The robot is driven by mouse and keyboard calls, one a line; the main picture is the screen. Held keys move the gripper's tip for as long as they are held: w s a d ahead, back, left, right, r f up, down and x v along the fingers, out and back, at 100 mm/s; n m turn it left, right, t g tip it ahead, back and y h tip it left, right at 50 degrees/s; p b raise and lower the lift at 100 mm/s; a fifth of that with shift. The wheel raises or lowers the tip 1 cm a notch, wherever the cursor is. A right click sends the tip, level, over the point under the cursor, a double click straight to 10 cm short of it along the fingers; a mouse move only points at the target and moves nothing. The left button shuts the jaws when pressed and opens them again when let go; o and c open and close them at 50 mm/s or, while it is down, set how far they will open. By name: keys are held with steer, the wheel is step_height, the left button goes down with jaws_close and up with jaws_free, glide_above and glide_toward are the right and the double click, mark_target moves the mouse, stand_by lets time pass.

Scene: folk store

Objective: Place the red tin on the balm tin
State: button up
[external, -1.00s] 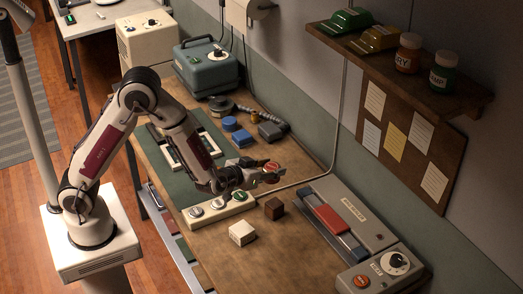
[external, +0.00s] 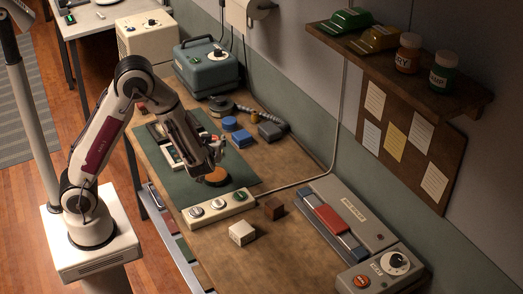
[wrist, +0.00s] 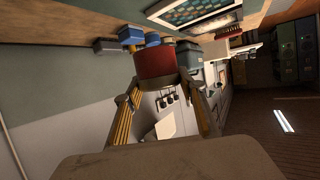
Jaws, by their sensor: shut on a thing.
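In the wrist view, my gripper (wrist: 160,88) is shut on the red tin (wrist: 154,63), a short dark red cylinder between the ochre-padded fingertips.
A strip with several round knobs (external: 218,208), a white block (external: 242,232) and a brown block (external: 274,207) lie in front. Blue pieces (external: 241,138) and a grey block (external: 270,131) lie behind the mat. A slide-like grey device (external: 357,217) stands right.

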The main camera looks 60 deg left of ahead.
steer(key=shift+f, duration=0.1)
stand_by(0.3)
glide_above(215, 175)
steer(key=shift+a+f, duration=0.15)
steer(key=shift+f, duration=2.65)
steer(key=shift+f, duration=0.1)
steer(key=shift+f, duration=2)
steer(key=shift+f, duration=0.1)
steer(key=o, duration=1.2)
steer(key=shift+c, duration=0.2)
steer(key=v, duration=1.2)
